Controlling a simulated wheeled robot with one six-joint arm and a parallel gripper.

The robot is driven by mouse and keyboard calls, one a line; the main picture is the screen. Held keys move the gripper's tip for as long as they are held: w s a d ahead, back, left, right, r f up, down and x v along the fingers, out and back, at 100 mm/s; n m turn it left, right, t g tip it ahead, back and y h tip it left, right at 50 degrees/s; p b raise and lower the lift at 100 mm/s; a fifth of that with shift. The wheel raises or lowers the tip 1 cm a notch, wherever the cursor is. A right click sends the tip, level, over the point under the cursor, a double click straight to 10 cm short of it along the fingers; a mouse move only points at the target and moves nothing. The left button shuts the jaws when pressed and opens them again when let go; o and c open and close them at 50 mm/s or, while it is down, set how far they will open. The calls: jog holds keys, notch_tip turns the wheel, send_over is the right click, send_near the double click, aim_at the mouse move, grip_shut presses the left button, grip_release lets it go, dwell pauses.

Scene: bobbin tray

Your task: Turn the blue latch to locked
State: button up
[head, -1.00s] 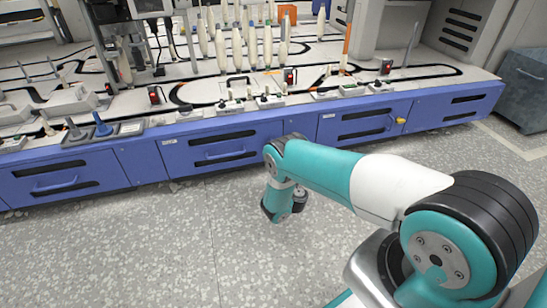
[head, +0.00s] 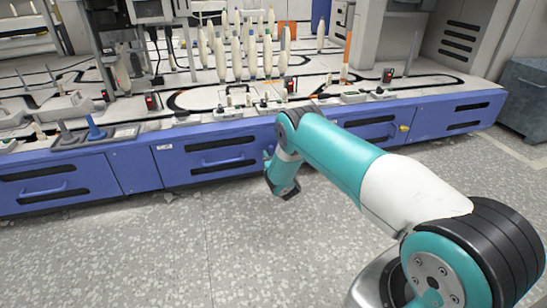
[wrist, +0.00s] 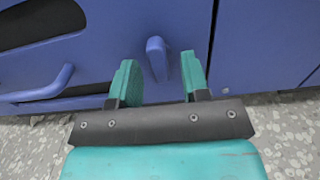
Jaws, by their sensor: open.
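The blue latch (wrist: 156,46) is a small rounded tab on the blue cabinet front in the wrist view. It stands roughly upright, just left of a dark vertical seam. My gripper (wrist: 158,62) is open, with one teal finger on each side of the latch. Gaps show between the latch and both fingers, and I see no contact. How deep the latch sits between the fingers is hard to tell. In the head view my arm reaches the cabinet front, and I cannot make out the latch there.
A blue drawer handle (wrist: 45,88) juts out left of my gripper in the wrist view. Above the blue cabinets, the machine top (head: 200,97) carries several white bobbins and small devices. Grey speckled floor in front is clear.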

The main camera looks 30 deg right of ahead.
grip_shut()
jog(key=shift+m+p, duration=0.45)
jog(key=shift+m, duration=1.55)
jog(key=m+p, duration=0.1)
jog(key=m, duration=0.3)
jog(key=shift+r+m, duration=0.1)
jog(key=shift+m, duration=0.2)
jog(key=m+p, duration=0.1)
jog(key=m, duration=0.3)
jog(key=shift+a+r+m, duration=0.1)
jog(key=shift+m, duration=0.2)
jog(key=m+p, duration=0.1)
jog(key=m, duration=0.3)
jog(key=shift+m+p, duration=0.3)
jog(key=shift+p, duration=0.05)
